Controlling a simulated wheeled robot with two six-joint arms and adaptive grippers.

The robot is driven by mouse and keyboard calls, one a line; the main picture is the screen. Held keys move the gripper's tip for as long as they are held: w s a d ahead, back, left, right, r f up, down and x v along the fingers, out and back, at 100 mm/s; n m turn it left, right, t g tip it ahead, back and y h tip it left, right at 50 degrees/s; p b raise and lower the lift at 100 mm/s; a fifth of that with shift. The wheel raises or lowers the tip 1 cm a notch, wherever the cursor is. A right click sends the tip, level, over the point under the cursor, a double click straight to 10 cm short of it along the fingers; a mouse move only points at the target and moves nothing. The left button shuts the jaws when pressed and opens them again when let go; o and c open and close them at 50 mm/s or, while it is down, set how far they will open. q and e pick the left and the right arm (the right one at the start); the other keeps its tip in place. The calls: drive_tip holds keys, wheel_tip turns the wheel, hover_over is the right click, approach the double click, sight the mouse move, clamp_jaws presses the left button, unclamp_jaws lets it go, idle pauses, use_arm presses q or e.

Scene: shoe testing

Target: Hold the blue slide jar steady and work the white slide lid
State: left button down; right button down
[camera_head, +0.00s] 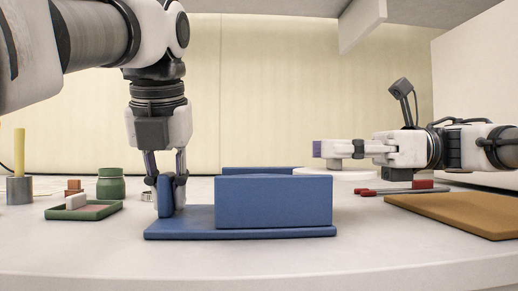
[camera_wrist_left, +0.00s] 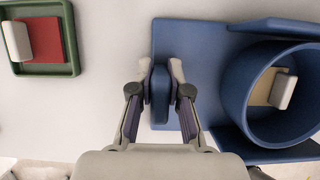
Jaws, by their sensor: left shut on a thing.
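The blue slide jar shows in the head view (camera_head: 273,202) as a block-like body on a flat blue base plate (camera_head: 180,228). In the left wrist view it is a round open jar (camera_wrist_left: 237,95) with a tan and white piece (camera_wrist_left: 282,90) inside. My left gripper (camera_head: 165,190) is shut on the upright blue post at the plate's left end; the wrist view shows its fingers (camera_wrist_left: 160,80) on both sides of this post. The white slide lid (camera_head: 345,174) appears as a pale disc behind the jar to the right. My right gripper (camera_head: 325,150) is just above it; its grip is unclear.
At the left are a green tray (camera_head: 100,211), a green jar (camera_head: 111,184) and a yellow rod (camera_head: 19,150) in a grey holder. A brown board (camera_head: 460,211) and a red-handled tool (camera_head: 400,189) lie at the right. The table front is clear.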

drive_tip(key=a, duration=1)
drive_tip(key=shift+a, duration=0.3)
use_arm(q)
drive_tip(key=shift+d, duration=0.1)
use_arm(e)
drive_tip(key=c, duration=0.8)
unclamp_jaws()
drive_tip(key=shift+o, duration=0.2)
drive_tip(key=shift+d, duration=0.2)
drive_tip(key=d, duration=1.1)
drive_tip(key=shift+d, duration=0.4)
use_arm(q)
drive_tip(key=c, duration=1)
unclamp_jaws()
drive_tip(key=shift+c, duration=0.2)
